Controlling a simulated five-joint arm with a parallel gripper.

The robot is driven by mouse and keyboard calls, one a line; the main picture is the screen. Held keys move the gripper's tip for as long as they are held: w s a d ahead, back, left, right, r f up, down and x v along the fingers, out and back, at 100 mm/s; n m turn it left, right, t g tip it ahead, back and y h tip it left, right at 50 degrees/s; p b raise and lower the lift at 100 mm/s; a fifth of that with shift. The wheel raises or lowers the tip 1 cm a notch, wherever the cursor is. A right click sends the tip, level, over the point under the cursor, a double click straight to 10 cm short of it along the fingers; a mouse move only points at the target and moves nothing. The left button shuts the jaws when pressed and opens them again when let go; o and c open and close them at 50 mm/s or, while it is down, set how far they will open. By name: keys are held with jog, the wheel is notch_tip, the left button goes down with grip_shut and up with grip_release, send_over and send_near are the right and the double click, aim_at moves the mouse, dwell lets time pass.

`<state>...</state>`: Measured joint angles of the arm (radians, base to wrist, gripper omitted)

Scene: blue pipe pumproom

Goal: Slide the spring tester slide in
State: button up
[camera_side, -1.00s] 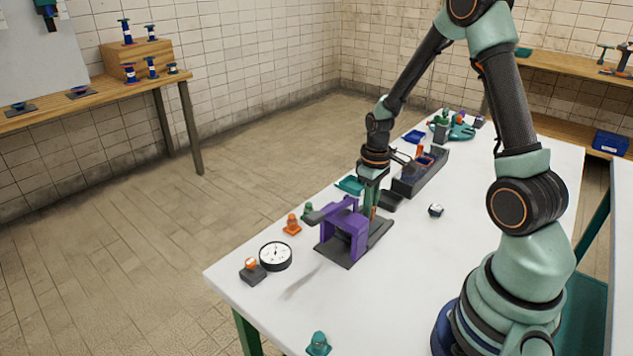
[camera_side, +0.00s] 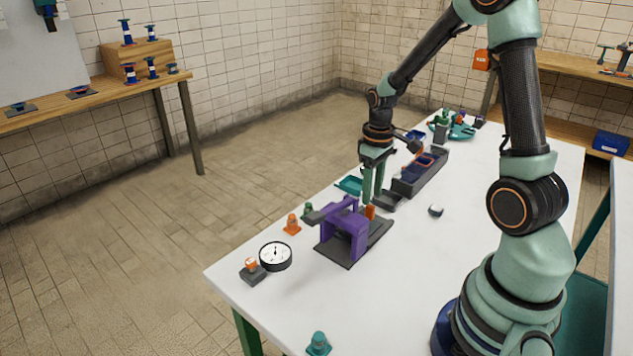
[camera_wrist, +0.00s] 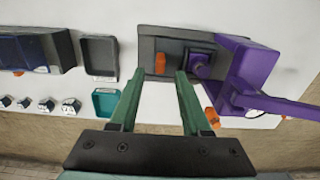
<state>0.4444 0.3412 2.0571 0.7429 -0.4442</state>
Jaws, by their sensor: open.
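The spring tester has a purple frame (camera_side: 345,232) with a lever arm on a dark base plate (camera_side: 336,257). In the wrist view the purple frame (camera_wrist: 240,65) stands at the right of the base. A dark slide block (camera_wrist: 190,58) with a purple top lies beside the frame, on the base. An orange tab (camera_wrist: 160,62) stands at its left; it also shows in the side view (camera_side: 370,212). My gripper (camera_side: 373,202) is open and empty, above the tab end of the base. In the wrist view my fingertips (camera_wrist: 161,75) sit either side of the tab, apart from it.
A dial gauge (camera_side: 276,256) and orange and green small parts stand along the table's left edge. A dark trough (camera_side: 420,175) and a teal tray (camera_side: 350,185) lie behind the tester. The table to the right of the tester is mostly clear.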

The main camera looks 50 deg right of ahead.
aim_at(371, 206)
notch_tip(371, 206, up, 7)
dwell(0.3)
notch_tip(371, 206, down, 12)
dwell(0.8)
grip_shut()
dwell(1.4)
